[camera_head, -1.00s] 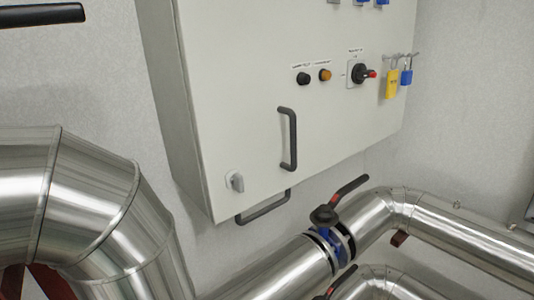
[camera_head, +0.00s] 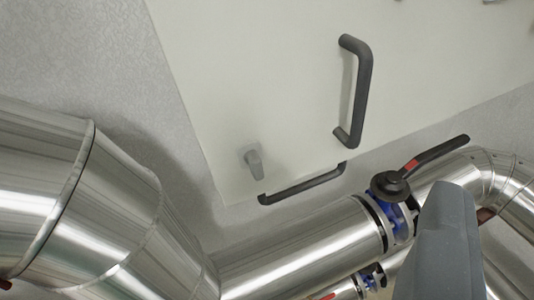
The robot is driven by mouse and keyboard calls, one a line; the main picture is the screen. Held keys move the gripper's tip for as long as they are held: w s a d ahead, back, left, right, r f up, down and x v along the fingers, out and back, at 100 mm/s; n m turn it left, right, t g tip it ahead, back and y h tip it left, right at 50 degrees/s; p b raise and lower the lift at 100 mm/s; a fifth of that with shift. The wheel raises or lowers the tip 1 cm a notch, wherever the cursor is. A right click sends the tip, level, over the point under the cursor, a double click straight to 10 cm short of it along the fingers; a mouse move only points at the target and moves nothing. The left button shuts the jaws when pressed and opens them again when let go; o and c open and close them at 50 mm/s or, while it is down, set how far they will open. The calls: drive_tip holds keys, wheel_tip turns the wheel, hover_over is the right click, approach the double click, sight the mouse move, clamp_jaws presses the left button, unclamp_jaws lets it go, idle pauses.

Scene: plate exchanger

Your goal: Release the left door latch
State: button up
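A grey tapered part (camera_head: 446,235), which looks like one finger of my gripper, rises from the bottom edge at lower right. It is apart from the latch in the picture and appears over the pipes. No second finger shows, so its opening cannot be judged.
A dark door handle (camera_head: 361,90) stands out right of the latch. Large metal pipes (camera_head: 90,195) fill the left and bottom. A valve with a black-and-red lever (camera_head: 436,152) is at lower right.

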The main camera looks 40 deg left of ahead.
drive_tip(key=w+f+m+g+y+p, duration=0.3)
drive_tip(key=f+m, duration=0.2)
drive_tip(key=f, duration=0.5)
drive_tip(key=m+g+y+p, duration=0.1)
drive_tip(key=m+y+p, duration=0.8)
drive_tip(key=m, duration=1.2)
approach(257, 162)
drive_tip(key=shift+w+a+f+y+b, duration=0.25)
drive_tip(key=shift+w+a+y, duration=0.1)
drive_tip(key=shift+w+a, duration=0.75)
drive_tip(key=shift+w+a+f+y+b, duration=0.2)
drive_tip(key=shift+w+a+y, duration=0.2)
drive_tip(key=shift+w+a, duration=0.7)
drive_tip(key=shift+w+a+f+y+b, duration=0.25)
drive_tip(key=shift+w+a+y, duration=0.1)
drive_tip(key=shift+w+a, duration=0.75)
drive_tip(key=shift+s+a, duration=0.1)
